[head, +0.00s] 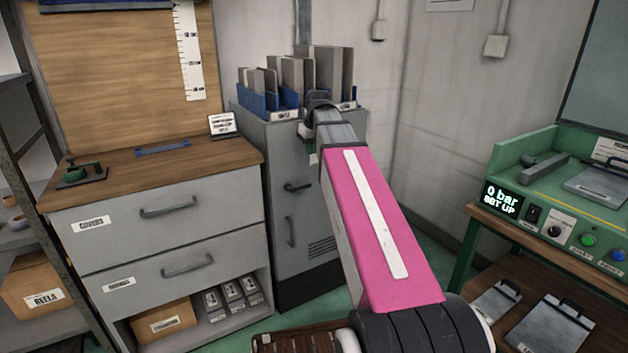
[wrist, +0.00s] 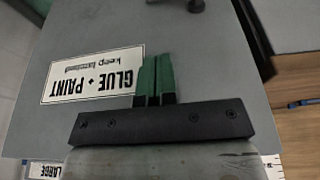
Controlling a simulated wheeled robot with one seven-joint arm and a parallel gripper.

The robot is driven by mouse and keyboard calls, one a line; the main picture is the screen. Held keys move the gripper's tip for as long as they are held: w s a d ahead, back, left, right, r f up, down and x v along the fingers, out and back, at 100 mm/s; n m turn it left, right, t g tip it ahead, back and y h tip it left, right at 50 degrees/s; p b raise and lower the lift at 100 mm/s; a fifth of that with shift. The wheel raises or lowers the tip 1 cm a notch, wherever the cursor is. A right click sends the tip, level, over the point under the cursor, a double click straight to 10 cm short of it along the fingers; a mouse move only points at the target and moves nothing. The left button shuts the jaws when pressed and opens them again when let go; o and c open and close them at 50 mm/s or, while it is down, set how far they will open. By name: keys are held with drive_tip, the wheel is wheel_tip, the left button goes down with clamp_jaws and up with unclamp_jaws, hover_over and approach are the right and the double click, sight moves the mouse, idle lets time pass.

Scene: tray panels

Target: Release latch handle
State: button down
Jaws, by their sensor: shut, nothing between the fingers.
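The latch handle (head: 297,186) is a dark lever on the front of the grey cabinet (head: 330,215). In the wrist view, a dark piece that looks like the latch handle (wrist: 196,5) is cut off by the top edge. My gripper (wrist: 155,60) has green fingertips pressed together with nothing between them. It is in front of the cabinet's grey door, beside an upside-down label (wrist: 92,75) reading "GLUE + PAINT keep latched". The fingers are apart from the latch handle.
A dark vertical pull (head: 290,232) sits below the latch handle. A blue rack of grey panels (head: 270,100) stands on the cabinet. A drawer unit with a wooden top (head: 185,157) stands close on the left. A green press (head: 565,185) is at the right.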

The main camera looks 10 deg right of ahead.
idle(0.4)
drive_tip(key=x, duration=1.2)
drive_tip(key=shift+s+d+f, duration=0.1)
drive_tip(key=shift+s, duration=0.1)
drive_tip(key=shift+f, duration=0.9)
